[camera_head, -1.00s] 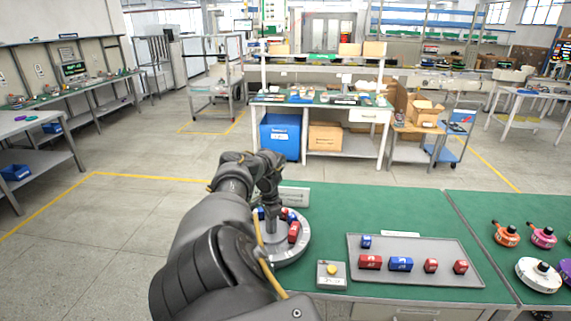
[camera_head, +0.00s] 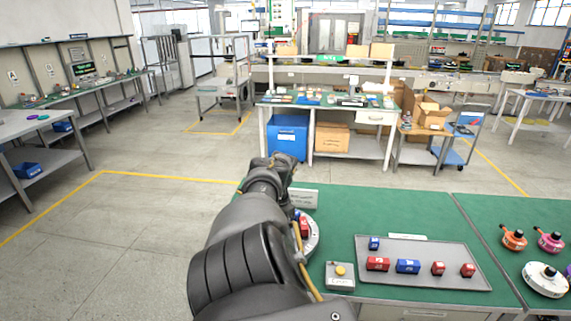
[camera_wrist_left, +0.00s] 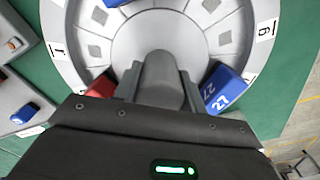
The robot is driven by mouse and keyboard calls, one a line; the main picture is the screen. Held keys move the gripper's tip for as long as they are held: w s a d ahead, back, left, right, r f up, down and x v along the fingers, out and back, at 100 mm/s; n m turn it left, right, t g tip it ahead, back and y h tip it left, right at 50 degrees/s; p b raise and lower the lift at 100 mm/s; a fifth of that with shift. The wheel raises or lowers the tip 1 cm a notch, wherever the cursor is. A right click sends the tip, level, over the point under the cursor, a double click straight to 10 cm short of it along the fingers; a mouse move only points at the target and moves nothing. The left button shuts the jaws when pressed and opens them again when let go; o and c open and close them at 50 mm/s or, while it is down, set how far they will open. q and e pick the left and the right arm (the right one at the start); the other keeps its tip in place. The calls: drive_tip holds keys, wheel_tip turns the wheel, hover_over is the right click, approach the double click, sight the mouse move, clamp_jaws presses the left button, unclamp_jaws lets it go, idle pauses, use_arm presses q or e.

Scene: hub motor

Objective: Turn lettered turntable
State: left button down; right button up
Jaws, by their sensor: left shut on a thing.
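The round grey turntable (camera_head: 314,240) is at the near left corner of the green bench, mostly hidden behind my left arm. A red block (camera_head: 304,228) shows on it. In the left wrist view, the turntable (camera_wrist_left: 120,50) has grey sectors and white letter labels (camera_wrist_left: 266,30) on its rim. A blue block marked 27 (camera_wrist_left: 222,88) lies right of the fingers and a red block (camera_wrist_left: 101,88) left of them. My left gripper (camera_wrist_left: 160,72) is down at the turntable, shut; the exact part it grips is hidden. My right gripper is not in view.
A small box with a yellow button (camera_head: 339,271) stands right of the turntable. A grey tray (camera_head: 430,252) with several red and blue blocks lies beside it. A sign plate (camera_head: 304,199) stands behind the turntable. The green bench behind the tray is clear.

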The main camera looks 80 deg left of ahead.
use_arm(q)
drive_tip(key=shift+s, duration=0.1)
idle(0.4)
drive_tip(key=c, duration=0.8)
unclamp_jaws()
wheel_tip(320, 180, up, 10)
drive_tip(key=p, duration=0.6)
drive_tip(key=shift+s+f, duration=0.1)
drive_tip(key=shift+f, duration=0.1)
drive_tip(key=shift+a+r+p, duration=0.1)
drive_tip(key=shift+r+p, duration=0.35)
drive_tip(key=shift+r, duration=0.15)
